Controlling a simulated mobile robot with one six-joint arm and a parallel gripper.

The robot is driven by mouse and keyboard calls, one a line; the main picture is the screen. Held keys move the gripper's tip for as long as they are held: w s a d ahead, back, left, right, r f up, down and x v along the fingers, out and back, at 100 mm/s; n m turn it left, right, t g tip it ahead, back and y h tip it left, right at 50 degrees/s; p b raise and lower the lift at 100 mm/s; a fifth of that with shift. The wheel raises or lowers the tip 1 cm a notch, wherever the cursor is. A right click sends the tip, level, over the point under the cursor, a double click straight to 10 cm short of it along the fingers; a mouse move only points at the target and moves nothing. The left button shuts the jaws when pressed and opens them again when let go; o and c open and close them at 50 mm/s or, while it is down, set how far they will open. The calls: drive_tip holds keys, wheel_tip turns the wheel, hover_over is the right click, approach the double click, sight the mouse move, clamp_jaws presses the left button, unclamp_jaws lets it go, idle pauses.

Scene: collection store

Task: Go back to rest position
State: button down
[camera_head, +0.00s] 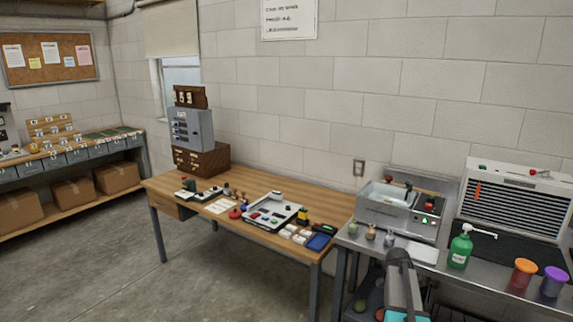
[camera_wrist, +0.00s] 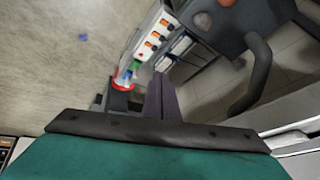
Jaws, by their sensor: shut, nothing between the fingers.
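My gripper (camera_wrist: 158,90) shows in the wrist view, at the picture's middle, with its dark fingers together and nothing held between them. In the head view part of my arm rises at the bottom right, in front of the metal bench (camera_head: 345,240). I cannot make out the fingers there. Small red, green and blue things show just beyond the fingers in the wrist view, but they are too blurred to name.
The metal bench carries a basin unit (camera_head: 385,205), a green pump bottle (camera_head: 460,250), an orange-lidded jar (camera_head: 523,272), a purple-lidded jar (camera_head: 553,281) and a slatted unit (camera_head: 510,205). A wooden table (camera_head: 275,188) with small items stands left. The floor (camera_head: 110,265) at the left is clear.

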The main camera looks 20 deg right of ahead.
drive_tip(key=s+a+f+n+g+y, duration=0.1)
drive_tip(key=s+a+f+n, duration=0.25)
drive_tip(key=a+f, duration=1.05)
drive_tip(key=s+a+f+n+g+y, duration=0.1)
drive_tip(key=s+a+f+n+y, duration=0.15)
drive_tip(key=a+f+n, duration=0.95)
drive_tip(key=s+a+f+n+g+y, duration=0.1)
drive_tip(key=s+a+n, duration=0.3)
drive_tip(key=s+a, duration=0.7)
drive_tip(key=s+a+f+n+g+y+b, duration=0.1)
drive_tip(key=s+a+f+n+g, duration=0.1)
drive_tip(key=s+a, duration=1)
wheel_tip(320, 180, down, 2)
drive_tip(key=shift+s+a+f+n, duration=0.1)
drive_tip(key=shift+s+a+n, duration=0.3)
drive_tip(key=shift+n, duration=0.45)
